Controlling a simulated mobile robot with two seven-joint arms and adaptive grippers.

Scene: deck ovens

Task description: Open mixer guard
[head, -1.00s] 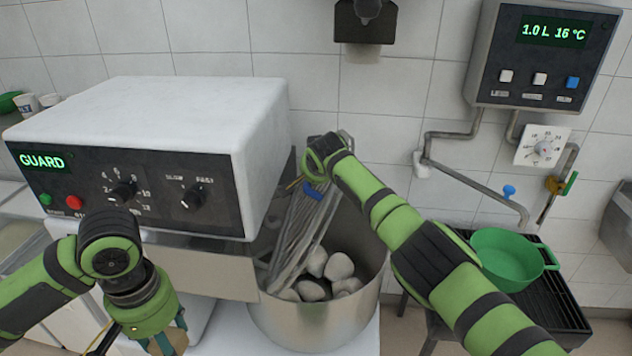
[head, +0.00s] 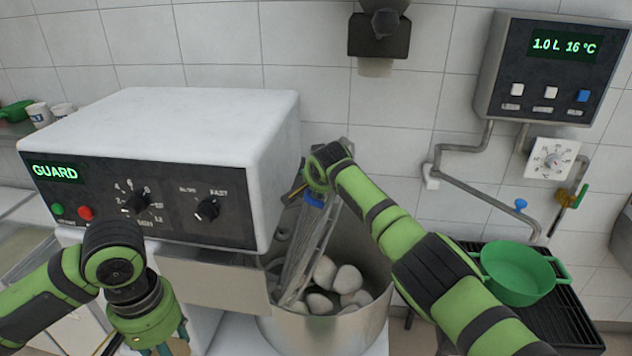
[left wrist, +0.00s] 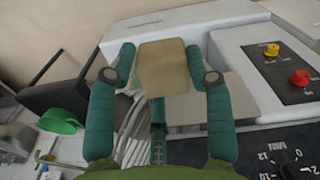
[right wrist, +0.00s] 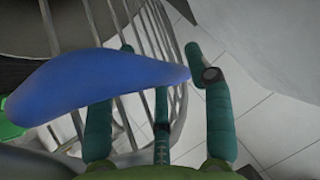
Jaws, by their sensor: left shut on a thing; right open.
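The mixer guard (head: 306,255) is a grey wire cage, standing steeply tilted over the steel mixer bowl (head: 330,330). Its blue handle (head: 314,200) also shows large and close in the right wrist view (right wrist: 95,82). My right gripper (right wrist: 160,60) is open at the handle, its fingers on either side of the guard's bars; whether it touches is unclear. In the head view my right wrist hides most of it. My left gripper (head: 165,349) is low in front of the mixer (head: 190,130), shut on a tan flat piece (left wrist: 163,68). The mixer display (head: 55,172) reads GUARD.
Several pale lumps (head: 338,280) lie in the bowl. A green pot (head: 515,275) stands on a black rack at the right. A water meter panel (head: 550,70) and pipes are on the tiled wall. A dark fixture (head: 380,35) hangs above the bowl.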

